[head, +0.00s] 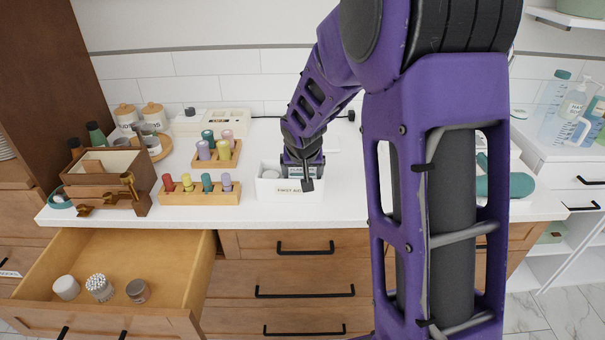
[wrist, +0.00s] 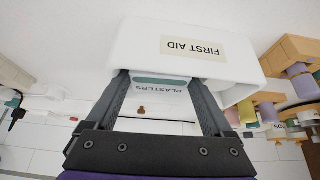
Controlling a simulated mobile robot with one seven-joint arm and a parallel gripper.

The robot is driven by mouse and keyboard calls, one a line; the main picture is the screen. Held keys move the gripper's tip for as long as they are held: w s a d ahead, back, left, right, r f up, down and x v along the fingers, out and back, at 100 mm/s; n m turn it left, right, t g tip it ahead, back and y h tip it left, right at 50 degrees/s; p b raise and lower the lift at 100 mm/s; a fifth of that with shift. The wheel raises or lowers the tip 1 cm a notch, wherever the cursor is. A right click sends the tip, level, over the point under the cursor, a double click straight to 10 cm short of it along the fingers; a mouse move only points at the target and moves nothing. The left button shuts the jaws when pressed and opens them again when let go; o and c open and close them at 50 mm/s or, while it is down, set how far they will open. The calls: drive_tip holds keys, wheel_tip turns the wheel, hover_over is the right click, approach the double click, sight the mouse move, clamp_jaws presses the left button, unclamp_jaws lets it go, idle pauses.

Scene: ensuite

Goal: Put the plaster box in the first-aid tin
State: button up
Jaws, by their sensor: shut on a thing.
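The first-aid tin (head: 275,192) is a white open box with a FIRST AID label, on the counter near its front edge. It also shows upside down in the wrist view (wrist: 140,45). My gripper (head: 301,180) points down at the right part of the tin. In the wrist view its fingers (wrist: 162,86) are shut on the plaster box (wrist: 165,90), a white box with a teal band and PLASTERS lettering. The box is at the tin's opening, its far end hidden by the tin wall. I cannot tell whether it touches the bottom.
A round white item (head: 270,174) sits in the tin's left part. Wooden racks of coloured bottles (head: 200,197) stand left of it, beside a brown wooden box (head: 108,180). An open drawer (head: 120,265) with several jars juts out below left. Counter behind the tin is mostly clear.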

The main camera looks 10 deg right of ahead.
drive_tip(key=shift+s+f+b, duration=0.1)
drive_tip(key=shift+f+b, duration=0.2)
drive_tip(key=shift+f, duration=0.05)
drive_tip(key=shift+s+f+b, duration=0.25)
drive_tip(key=shift+f+b, duration=0.1)
drive_tip(key=shift+f, duration=0.05)
drive_tip(key=o, duration=1.1)
drive_tip(key=shift+f, duration=0.1)
drive_tip(key=shift+r+p, duration=0.5)
drive_tip(key=shift+p, duration=0.1)
drive_tip(key=v, duration=0.4)
drive_tip(key=p+v, duration=0.1)
drive_tip(key=v, duration=0.3)
drive_tip(key=p+v, duration=0.1)
drive_tip(key=v, duration=0.3)
drive_tip(key=shift+w+r, duration=0.3)
drive_tip(key=shift+r, duration=0.05)
drive_tip(key=shift+r, duration=0.1)
